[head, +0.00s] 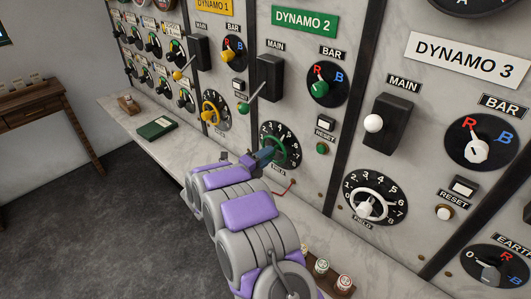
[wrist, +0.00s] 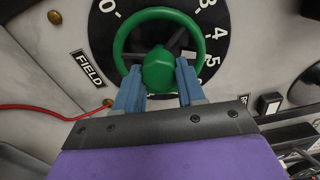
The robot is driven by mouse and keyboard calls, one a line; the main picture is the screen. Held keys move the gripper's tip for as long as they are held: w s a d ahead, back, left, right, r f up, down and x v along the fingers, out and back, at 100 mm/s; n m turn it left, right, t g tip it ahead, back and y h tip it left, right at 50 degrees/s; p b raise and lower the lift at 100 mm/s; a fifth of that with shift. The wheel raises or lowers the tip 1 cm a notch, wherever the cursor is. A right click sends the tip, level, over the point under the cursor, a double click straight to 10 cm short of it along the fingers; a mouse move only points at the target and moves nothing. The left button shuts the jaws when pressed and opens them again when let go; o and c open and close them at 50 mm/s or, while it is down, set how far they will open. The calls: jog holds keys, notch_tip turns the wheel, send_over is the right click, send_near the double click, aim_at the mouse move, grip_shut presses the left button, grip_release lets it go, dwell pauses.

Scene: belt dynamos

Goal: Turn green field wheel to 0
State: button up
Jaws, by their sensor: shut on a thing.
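The green field wheel (head: 279,155) sits on a black numbered dial on the Dynamo 2 panel, below the green sign. In the wrist view the green wheel (wrist: 203,40) shows its rim, dark spokes and a green knob (wrist: 159,70) at its lower part. My gripper (wrist: 159,88) has its two blue fingers on either side of this knob, shut on it. In the head view my gripper (head: 262,157) reaches the wheel from the left and hides part of it. The numbers 0, 3, 4 and 5 show on the dial (wrist: 106,25); the pointer is not clear.
A red wire (wrist: 45,107) runs near the FIELD label. Dynamo 3's white field wheel (head: 365,207) is to the right, Dynamo 1's yellow wheel (head: 209,112) to the left. A marble ledge (head: 135,122) with a green book (head: 157,128) runs below the panels.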

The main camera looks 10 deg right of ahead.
jog(key=n+p, duration=0.5)
jog(key=n, duration=0.4)
jog(key=n+p, duration=0.5)
jog(key=n, duration=0.5)
jog(key=n+p, duration=0.5)
jog(key=n, duration=0.4)
jog(key=shift+w+a, duration=0.25)
jog(key=shift+n, duration=0.3)
jog(key=o, duration=0.9)
jog(key=shift+w+f, duration=0.1)
jog(key=shift+w, duration=0.1)
jog(key=shift+o, duration=0.7)
jog(key=shift+a, duration=0.1)
jog(key=shift+s, duration=0.1)
